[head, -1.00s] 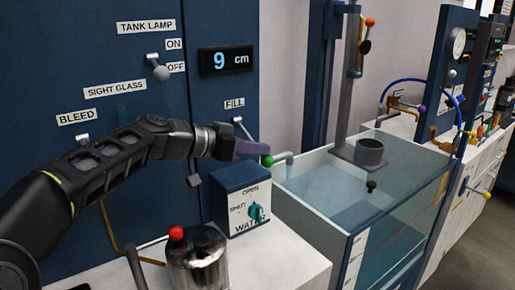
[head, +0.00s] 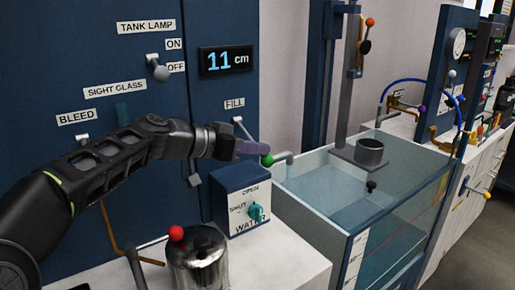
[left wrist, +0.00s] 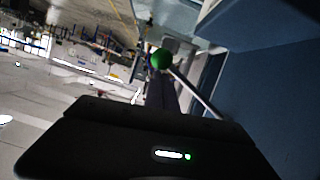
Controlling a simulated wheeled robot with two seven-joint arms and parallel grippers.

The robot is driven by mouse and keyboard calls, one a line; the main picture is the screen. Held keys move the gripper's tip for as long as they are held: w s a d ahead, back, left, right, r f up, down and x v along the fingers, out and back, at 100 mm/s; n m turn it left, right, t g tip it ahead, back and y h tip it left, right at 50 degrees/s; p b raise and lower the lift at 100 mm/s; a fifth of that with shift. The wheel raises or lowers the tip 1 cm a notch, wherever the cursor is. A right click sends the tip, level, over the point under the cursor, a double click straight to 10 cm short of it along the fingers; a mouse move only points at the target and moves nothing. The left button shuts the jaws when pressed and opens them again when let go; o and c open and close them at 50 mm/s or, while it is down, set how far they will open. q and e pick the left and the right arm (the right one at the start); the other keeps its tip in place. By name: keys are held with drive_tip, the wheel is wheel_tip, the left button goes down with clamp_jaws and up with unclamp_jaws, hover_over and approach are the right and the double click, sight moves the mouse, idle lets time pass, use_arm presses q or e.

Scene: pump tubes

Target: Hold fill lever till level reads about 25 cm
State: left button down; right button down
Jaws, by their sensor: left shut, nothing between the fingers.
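The fill lever, with a green knob (head: 267,161), sticks out below the FILL label (head: 235,104). My left gripper (head: 258,149) is shut and empty, with its fingertips at the knob and seemingly touching it. In the left wrist view the green knob (left wrist: 161,60) is just beyond the shut fingertips (left wrist: 162,82). The level display (head: 227,61) reads 11 cm. The glass tank (head: 345,205) holds water below its rim. My right gripper is not in view.
A blue water box (head: 242,196) with a teal knob stands below the lever. A metal canister (head: 197,262) with a red knob is in front. The tank lamp switch (head: 160,72) is on the panel. A column (head: 347,90) rises behind the tank.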

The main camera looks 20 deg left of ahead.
use_arm(q)
drive_tip(key=shift+f, duration=0.6)
idle(0.3)
wheel_tip(320, 180, up, 11)
drive_tip(key=p, duration=0.2)
idle(0.3)
